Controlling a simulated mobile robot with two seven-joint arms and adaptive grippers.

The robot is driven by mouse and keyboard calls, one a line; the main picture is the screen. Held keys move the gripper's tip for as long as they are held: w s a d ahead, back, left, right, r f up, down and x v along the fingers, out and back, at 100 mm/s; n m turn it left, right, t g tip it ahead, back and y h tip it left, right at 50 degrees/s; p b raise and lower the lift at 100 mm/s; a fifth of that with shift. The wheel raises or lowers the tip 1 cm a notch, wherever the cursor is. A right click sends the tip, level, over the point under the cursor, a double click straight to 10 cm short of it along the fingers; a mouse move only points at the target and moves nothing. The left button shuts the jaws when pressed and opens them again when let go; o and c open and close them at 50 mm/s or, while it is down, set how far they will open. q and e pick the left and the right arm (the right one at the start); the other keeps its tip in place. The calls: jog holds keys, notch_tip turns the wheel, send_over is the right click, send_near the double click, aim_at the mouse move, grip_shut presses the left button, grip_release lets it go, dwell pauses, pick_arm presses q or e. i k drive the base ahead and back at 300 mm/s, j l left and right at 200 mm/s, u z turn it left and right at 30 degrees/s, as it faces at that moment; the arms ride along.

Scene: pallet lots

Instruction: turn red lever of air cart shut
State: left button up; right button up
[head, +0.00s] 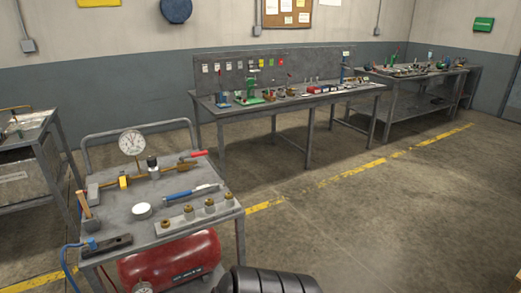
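The air cart (230,207) is a grey metal cart at the lower left. A brass pipe line (138,179) runs across the back of its top, with a round white dial gauge (132,142) standing on it. The red lever (199,153) sits at the right end of this line, near the cart's back right. It points right and slightly up, roughly along the line. A small yellow part (124,182) sits on the line further left. Neither gripper is in view, and nothing touches the lever.
The cart top also holds a blue-handled tool (178,195), a white disc (142,211) and a block with brass fittings (199,214). A red tank (170,260) hangs below. A cluttered workbench (290,105) stands behind. Floor (350,220) right of the cart is clear.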

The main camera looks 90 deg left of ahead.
aim_at(202, 153)
jog(key=u, duration=3.3)
jog(key=i+l, duration=0.2)
jog(key=l, duration=0.15)
jog(key=i+l+u, duration=0.15)
jog(key=i+l, duration=0.3)
jog(key=l, duration=0.3)
jog(key=i+l+u, duration=0.1)
jog(key=l, duration=0.25)
jog(key=i+l+u, duration=0.1)
jog(key=i+l, duration=0.35)
jog(key=l, duration=0.4)
jog(key=i+l+u, duration=0.15)
jog(key=l, duration=0.25)
jog(key=i+l, duration=0.2)
jog(key=l, duration=0.2)
